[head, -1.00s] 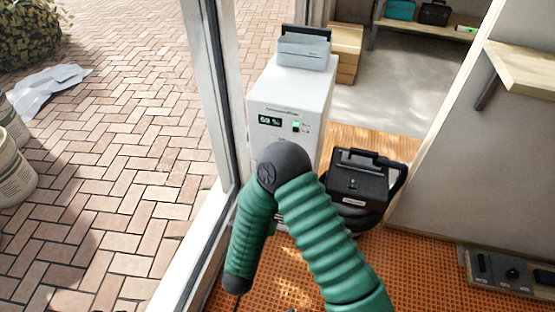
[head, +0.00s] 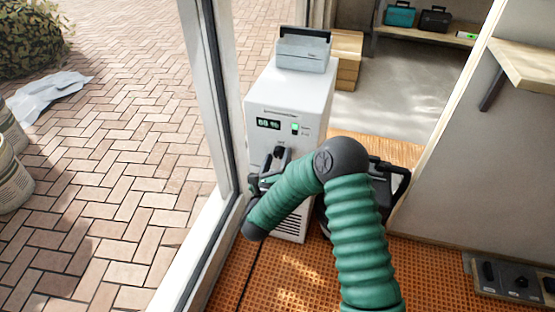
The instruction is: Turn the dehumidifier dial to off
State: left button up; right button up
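The white dehumidifier (head: 312,100) stands upright beside the door frame. Its front has a dark display with lit digits and a small green light (head: 295,128). Its dark dial (head: 279,150) is on the front below the display, mostly covered by my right gripper (head: 281,158). The gripper is right at the dial, its grey and black fingers pointing up toward it. Whether the fingers touch the dial or are closed on it is too small to tell. The dial's setting cannot be read. My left gripper is out of view.
A grey box with a dark handle (head: 303,50) sits on top of the dehumidifier. A black case (head: 392,175) stands to its right, partly behind my arm. The door frame (head: 218,100) is close on the left. A switch panel (head: 515,280) lies at lower right.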

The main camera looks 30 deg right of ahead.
jog(key=shift+a, duration=0.1)
grip_shut()
